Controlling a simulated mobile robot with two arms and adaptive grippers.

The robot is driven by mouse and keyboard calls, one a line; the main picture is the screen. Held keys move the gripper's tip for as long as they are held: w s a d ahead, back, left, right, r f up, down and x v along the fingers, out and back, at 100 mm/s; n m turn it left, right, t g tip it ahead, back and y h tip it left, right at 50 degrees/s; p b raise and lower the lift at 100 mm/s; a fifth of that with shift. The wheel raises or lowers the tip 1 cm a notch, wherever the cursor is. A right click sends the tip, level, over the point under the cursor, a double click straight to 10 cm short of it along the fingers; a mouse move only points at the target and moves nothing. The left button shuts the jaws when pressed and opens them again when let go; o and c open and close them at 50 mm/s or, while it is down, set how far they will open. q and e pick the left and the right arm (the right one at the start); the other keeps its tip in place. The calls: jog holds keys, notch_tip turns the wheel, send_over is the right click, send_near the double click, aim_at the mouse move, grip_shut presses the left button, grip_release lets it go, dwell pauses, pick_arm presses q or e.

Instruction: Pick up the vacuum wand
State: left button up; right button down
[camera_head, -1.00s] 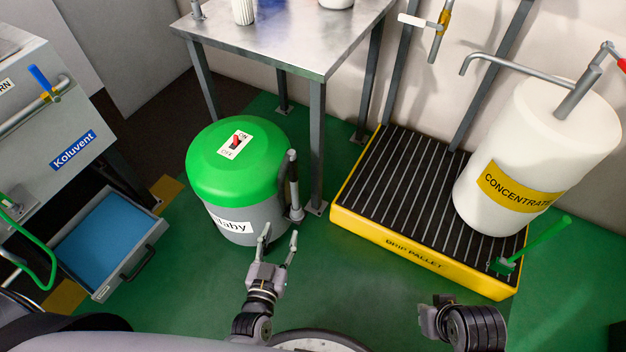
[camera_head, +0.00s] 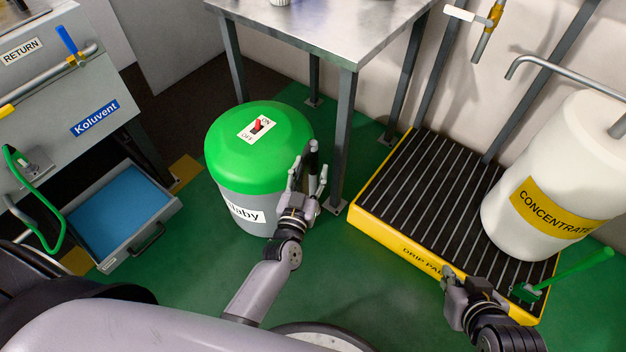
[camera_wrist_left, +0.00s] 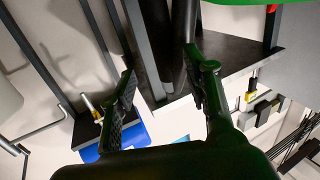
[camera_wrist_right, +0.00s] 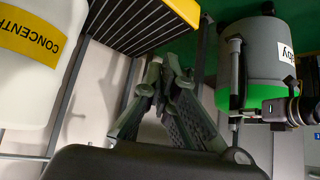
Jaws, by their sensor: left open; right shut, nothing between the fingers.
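The vacuum wand (camera_head: 312,149) is a slim dark upright piece on the right side of the vacuum, a grey drum with a green lid (camera_head: 259,150). Its lower part is hidden behind my left gripper (camera_head: 308,177) in the head view. The left gripper is open, its fingers close to the wand. In the left wrist view, a dark tube (camera_wrist_left: 179,45) shows between the spread fingers; contact cannot be told. The right wrist view shows the wand (camera_wrist_right: 235,62) beside the drum. My right gripper (camera_head: 449,272) is shut and empty, near the drip pallet's front edge.
A metal table (camera_head: 330,32) stands behind the vacuum, one leg close to the wand. The yellow drip pallet (camera_head: 400,239) with a white concentrate drum (camera_head: 540,180) is at right. An open blue drawer (camera_head: 122,212) juts out at left. Green floor is clear between.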

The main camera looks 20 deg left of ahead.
aim_at(312, 159)
pick_arm(q)
jog(key=w+b, duration=0.1)
jog(key=w, duration=0.1)
jog(key=w+a, duration=0.1)
jog(key=w, duration=0.2)
jog(key=shift+w+f+b, duration=0.15)
jog(key=shift+b, duration=0.25)
jog(key=shift+w, duration=0.15)
pick_arm(e)
jog(key=w+a+r+t+y, duration=0.1)
jog(key=w+a+r+t, duration=0.1)
jog(key=w+r+t, duration=0.3)
jog(key=shift+w+a+r+y, duration=0.3)
jog(key=shift+w+a+r, duration=0.05)
jog(key=shift+w+r, duration=0.5)
pick_arm(q)
grip_shut()
pick_arm(e)
jog(key=shift+f, duration=0.1)
